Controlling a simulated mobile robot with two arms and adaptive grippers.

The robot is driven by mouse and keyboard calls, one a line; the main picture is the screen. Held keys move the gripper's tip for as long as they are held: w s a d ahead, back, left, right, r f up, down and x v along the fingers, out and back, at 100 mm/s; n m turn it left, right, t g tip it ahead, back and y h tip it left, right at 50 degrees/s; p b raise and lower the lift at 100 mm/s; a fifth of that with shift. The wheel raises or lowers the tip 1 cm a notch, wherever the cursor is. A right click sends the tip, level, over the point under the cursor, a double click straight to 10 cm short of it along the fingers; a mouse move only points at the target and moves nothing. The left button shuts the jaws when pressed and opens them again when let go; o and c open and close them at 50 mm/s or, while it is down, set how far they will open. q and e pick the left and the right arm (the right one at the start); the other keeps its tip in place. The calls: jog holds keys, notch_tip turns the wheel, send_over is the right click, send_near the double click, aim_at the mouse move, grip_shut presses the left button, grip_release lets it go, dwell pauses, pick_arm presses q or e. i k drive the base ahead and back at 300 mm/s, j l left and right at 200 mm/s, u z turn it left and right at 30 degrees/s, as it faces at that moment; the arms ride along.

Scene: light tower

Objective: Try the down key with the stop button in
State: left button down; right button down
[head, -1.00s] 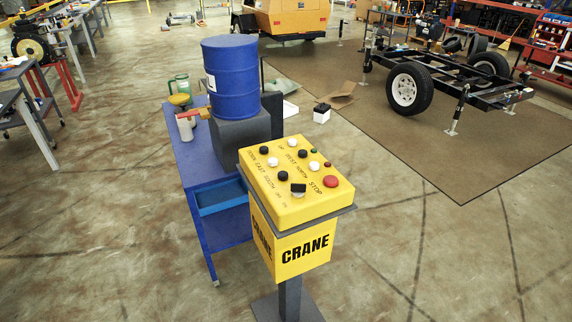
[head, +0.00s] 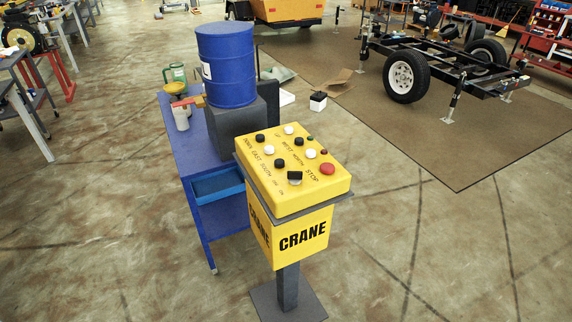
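The yellow crane control box (head: 318,191) stands on a grey post, its sloped top carrying several black and white buttons. The red stop button (head: 327,168) is at the right corner beside the word STOP. I cannot tell whether it is pressed in. The black button nearest the word DOWN (head: 260,138) is at the far left corner and looks like the down key. Neither of my grippers is in view, and nothing touches the box.
A blue cart (head: 184,141) stands behind and left of the box. It carries a blue drum (head: 226,66) on a dark block and some small items. A trailer frame (head: 447,66) stands on a brown mat at the right. The floor in front and to the right is clear.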

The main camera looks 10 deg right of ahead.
aim_at(259, 137)
jog(key=i+j+z, duration=0.35)
jog(key=i+j, duration=0.15)
jog(key=j, duration=0.25)
jog(key=i+j+z, duration=0.2)
jog(key=j, duration=0.2)
jog(key=i, duration=0.05)
